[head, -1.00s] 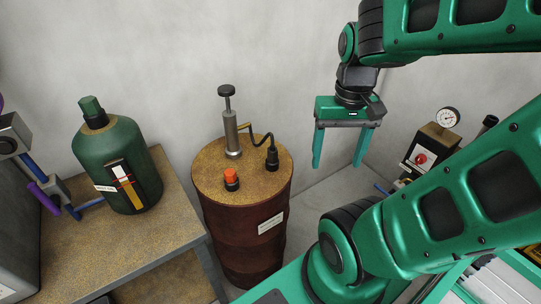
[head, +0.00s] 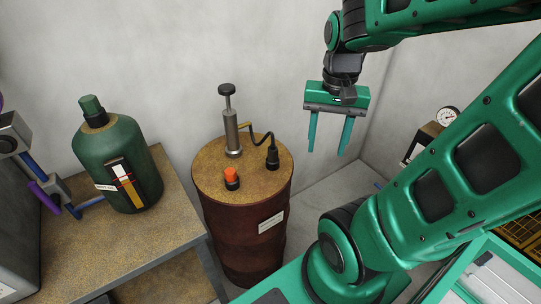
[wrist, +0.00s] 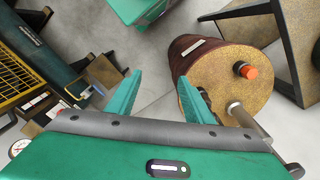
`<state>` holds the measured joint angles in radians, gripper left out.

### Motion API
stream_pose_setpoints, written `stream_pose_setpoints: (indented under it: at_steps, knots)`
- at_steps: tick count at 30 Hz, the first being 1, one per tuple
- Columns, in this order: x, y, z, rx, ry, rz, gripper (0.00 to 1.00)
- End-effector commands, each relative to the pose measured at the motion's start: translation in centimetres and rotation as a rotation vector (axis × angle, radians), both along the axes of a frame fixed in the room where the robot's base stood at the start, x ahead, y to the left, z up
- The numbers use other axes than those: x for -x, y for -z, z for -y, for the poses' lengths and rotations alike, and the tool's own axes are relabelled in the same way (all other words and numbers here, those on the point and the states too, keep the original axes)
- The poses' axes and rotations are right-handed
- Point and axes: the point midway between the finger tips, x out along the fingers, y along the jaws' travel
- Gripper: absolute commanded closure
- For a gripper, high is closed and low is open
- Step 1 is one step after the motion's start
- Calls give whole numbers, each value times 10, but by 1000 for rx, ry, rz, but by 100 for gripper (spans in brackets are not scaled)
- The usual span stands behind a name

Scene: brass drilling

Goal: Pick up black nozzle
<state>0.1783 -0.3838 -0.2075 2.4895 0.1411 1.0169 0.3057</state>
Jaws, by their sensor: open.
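The black nozzle (head: 272,158) stands upright on the right side of the barrel top in the head view, at the end of a thin curved hose from a hand pump (head: 231,128). My gripper (head: 327,152) is open and empty, in the air to the right of the nozzle and higher than the barrel top. In the wrist view my gripper's fingers (wrist: 160,88) are apart with bare floor between them. The right finger overlaps the edge of the barrel top there, and I cannot make out the nozzle, which seems hidden behind that finger.
The rusty barrel (head: 243,232) also carries a small orange-capped part (head: 232,178). A workbench (head: 150,235) with a green bottle (head: 118,165) stands at left. A gauge device (head: 432,132) is at the right behind my arm. Floor right of the barrel is clear.

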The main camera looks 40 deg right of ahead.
Motion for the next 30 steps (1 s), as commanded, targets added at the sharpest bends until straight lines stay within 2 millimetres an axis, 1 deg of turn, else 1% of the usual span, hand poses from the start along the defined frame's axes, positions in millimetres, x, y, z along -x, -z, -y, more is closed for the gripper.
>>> stream_pose_setpoints:
  at_steps: [1, 3, 9, 12, 15, 18, 22, 30]
  knots:
    - [-18, 1, 0, 3, 65, -5, 53]
    - [-44, 4, -2, 6, 178, -5, 53]
    - [-115, 18, -12, 11, 487, -2, 53]
    - [-143, 27, -19, 9, 611, 1, 53]
    - [-161, 34, -25, 6, 700, 3, 53]
    - [-172, 38, -28, 5, 752, 4, 53]
    - [-175, 49, -29, 4, 775, 3, 53]
    - [-175, 87, -30, 4, 774, 1, 53]
